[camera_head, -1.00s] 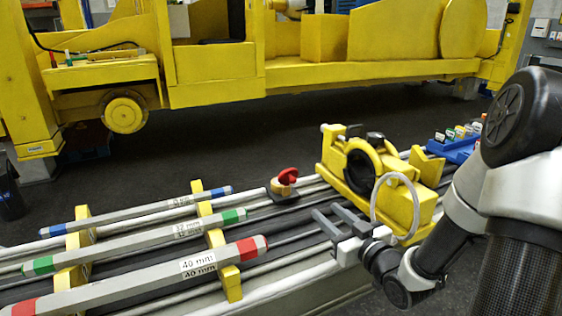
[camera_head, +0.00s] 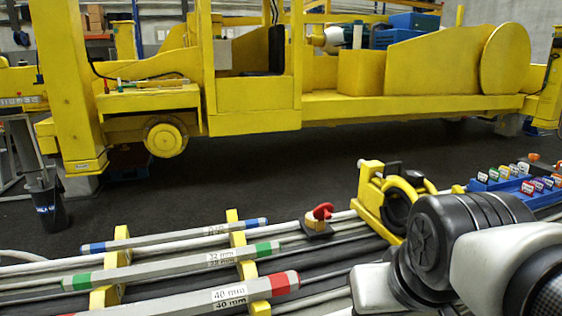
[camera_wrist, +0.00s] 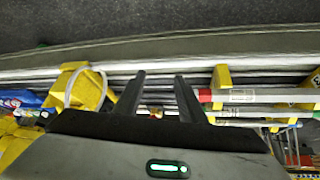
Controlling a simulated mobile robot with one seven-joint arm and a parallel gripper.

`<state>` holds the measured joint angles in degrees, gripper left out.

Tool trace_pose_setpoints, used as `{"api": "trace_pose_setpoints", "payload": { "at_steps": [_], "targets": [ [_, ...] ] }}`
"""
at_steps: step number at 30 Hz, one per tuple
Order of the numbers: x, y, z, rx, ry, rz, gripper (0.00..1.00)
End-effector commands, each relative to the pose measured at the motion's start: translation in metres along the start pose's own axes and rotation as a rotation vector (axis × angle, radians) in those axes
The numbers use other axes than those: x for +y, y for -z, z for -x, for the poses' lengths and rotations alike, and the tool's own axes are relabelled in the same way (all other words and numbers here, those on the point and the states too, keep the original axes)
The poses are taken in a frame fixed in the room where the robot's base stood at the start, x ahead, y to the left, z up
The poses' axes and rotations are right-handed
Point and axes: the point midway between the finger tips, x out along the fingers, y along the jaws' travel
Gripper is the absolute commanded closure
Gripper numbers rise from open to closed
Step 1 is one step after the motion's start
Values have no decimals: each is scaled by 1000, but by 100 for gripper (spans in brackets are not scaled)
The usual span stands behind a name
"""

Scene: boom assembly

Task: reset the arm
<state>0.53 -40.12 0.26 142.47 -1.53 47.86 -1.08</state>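My gripper (camera_wrist: 157,95) shows in the wrist view as two dark fingers standing apart with nothing between them. It is over the rail bench, between a yellow fixture (camera_wrist: 82,88) on the left and the labelled bars on the right. In the head view my arm fills the lower right, with its black joint in front of the yellow clamp fixture (camera_head: 372,200). The gripper itself is hidden or out of the frame there.
Hexagonal bars with red (camera_head: 284,283), green (camera_head: 268,248) and blue (camera_head: 93,248) ends lie across yellow holders. A red knob (camera_head: 322,211) and a blue rack (camera_head: 497,189) are on the bench. A large yellow machine (camera_head: 252,105) stands behind open dark floor.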

Motion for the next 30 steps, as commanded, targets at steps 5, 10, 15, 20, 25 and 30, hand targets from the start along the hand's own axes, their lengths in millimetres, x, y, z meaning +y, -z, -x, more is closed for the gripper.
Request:
{"api": "trace_pose_setpoints", "payload": {
  "at_steps": [5,10,15,20,25,30],
  "targets": [
    [-6,-2,38,-29,28,-35,63],
    [-4,17,70,-29,27,-34,63],
    [-2,42,113,-28,26,-34,63],
    [0,63,151,-28,26,-33,63],
    [0,71,164,-28,26,-33,63],
    [0,70,163,-28,26,-33,63]
  ]
}}
